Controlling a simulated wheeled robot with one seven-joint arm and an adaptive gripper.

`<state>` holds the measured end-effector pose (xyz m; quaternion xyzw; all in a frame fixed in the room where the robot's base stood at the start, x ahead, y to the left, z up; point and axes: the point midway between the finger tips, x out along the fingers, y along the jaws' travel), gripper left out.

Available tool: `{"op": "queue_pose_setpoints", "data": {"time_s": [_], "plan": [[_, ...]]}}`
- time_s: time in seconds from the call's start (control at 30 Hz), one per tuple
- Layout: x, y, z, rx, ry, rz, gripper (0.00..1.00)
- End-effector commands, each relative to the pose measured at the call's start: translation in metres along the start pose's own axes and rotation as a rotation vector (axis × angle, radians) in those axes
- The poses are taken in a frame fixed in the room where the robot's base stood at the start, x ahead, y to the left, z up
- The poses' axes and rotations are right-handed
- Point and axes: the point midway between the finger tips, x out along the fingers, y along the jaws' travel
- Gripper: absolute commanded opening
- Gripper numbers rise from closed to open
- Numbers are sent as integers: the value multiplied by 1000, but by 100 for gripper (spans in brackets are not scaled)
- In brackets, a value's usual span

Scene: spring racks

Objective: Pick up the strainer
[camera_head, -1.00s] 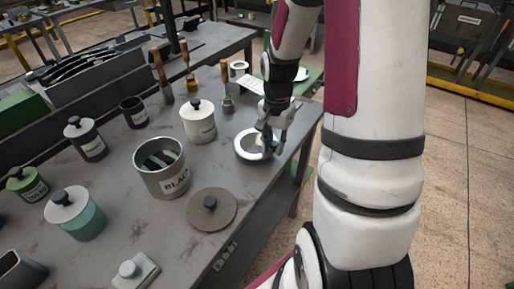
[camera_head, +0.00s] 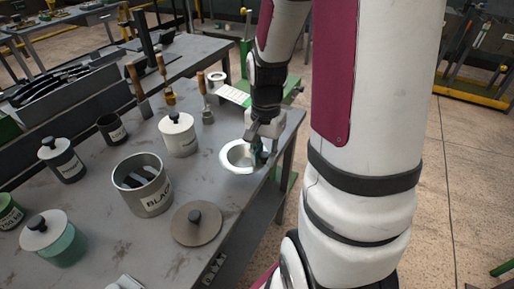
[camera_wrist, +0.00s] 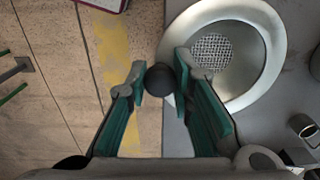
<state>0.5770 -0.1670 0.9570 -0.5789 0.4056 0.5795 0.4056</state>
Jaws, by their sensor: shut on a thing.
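The strainer (camera_head: 231,160) is a round, shallow pale metal dish at the right edge of the grey workbench. In the wrist view its wide rim and mesh centre (camera_wrist: 211,50) show at upper right. A dark round knob, apparently its handle, sits between the fingers of my gripper (camera_wrist: 161,82), which is shut on it. In the head view my gripper (camera_head: 259,152) reaches down to the strainer's right side, and its fingers partly cover the rim there. I cannot tell whether the strainer is clear of the bench top.
On the workbench (camera_head: 110,241), a lidded white canister (camera_head: 178,137), an open can labelled BLACK (camera_head: 150,192) and a flat round lid (camera_head: 197,226) stand left of the strainer. Brushes and a small pot (camera_head: 111,130) are behind. Floor is open beyond the bench's right edge.

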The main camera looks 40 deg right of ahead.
Motion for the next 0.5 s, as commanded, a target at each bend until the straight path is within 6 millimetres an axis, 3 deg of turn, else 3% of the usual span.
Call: {"op": "queue_pose_setpoints", "data": {"time_s": [0.3, 0.5], "plan": [[-6, 46, 34, 1, 0, 0, 1], [-9, 54, 40, 0, -2, 2, 1]]}}
